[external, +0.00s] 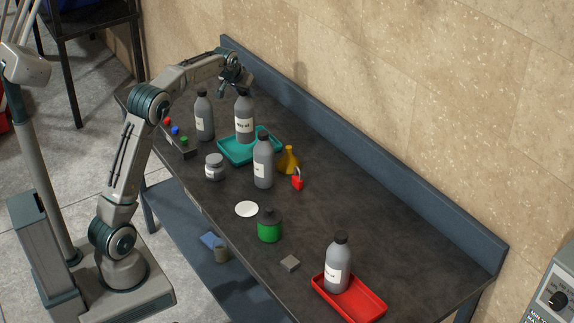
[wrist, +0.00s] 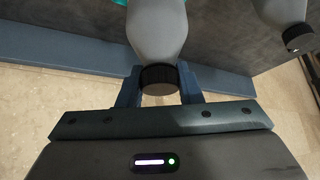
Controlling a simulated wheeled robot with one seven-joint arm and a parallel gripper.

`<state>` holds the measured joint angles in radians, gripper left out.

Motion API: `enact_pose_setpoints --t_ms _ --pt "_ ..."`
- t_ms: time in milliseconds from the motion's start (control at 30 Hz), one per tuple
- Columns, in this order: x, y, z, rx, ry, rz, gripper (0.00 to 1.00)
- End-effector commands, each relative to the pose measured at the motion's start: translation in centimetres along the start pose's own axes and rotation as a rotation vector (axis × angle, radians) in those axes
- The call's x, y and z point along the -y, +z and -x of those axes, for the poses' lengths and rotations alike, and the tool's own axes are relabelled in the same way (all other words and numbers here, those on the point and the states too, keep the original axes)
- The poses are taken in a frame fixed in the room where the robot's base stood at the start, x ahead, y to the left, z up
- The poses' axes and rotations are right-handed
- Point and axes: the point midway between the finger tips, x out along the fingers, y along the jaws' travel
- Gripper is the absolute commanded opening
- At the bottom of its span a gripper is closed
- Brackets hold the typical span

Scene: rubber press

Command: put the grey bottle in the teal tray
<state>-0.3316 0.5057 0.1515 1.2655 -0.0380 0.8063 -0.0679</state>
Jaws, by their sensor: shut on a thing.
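A grey bottle (external: 244,108) with a black cap and a white label stands upright at the teal tray (external: 229,154). Its base appears to be inside the tray rim; I cannot tell whether it touches the tray floor. My gripper (external: 240,89) is above it, shut on its neck and cap. In the wrist view the bottle (wrist: 158,25) has its black cap between the two fingers of my gripper (wrist: 159,82). A corner of the teal tray (wrist: 121,2) shows at the top edge there.
Other grey bottles stand left of the tray (external: 204,120), in front of it (external: 263,170), and in a red tray (external: 360,305). A grey jar (external: 214,168), yellow flask (external: 288,161), red padlock (external: 297,183) and green container (external: 269,230) are nearby. The table's right part is mostly clear.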

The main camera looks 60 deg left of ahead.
Motion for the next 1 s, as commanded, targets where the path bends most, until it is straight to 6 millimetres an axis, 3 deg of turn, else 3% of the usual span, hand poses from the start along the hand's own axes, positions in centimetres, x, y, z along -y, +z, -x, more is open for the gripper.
enact_pose_setpoints --t_ms 500,933,967,1000 --pt "0.0 3.2 -5.0 -0.002 0.0 0.0 0.0" --pt "0.0 3.6 -5.7 -0.005 0.0 0.0 0.0" --pt "0.0 3.7 -5.7 -0.001 0.0 0.0 0.38" --pt "0.0 3.6 -5.7 -0.001 0.0 0.0 0.49"
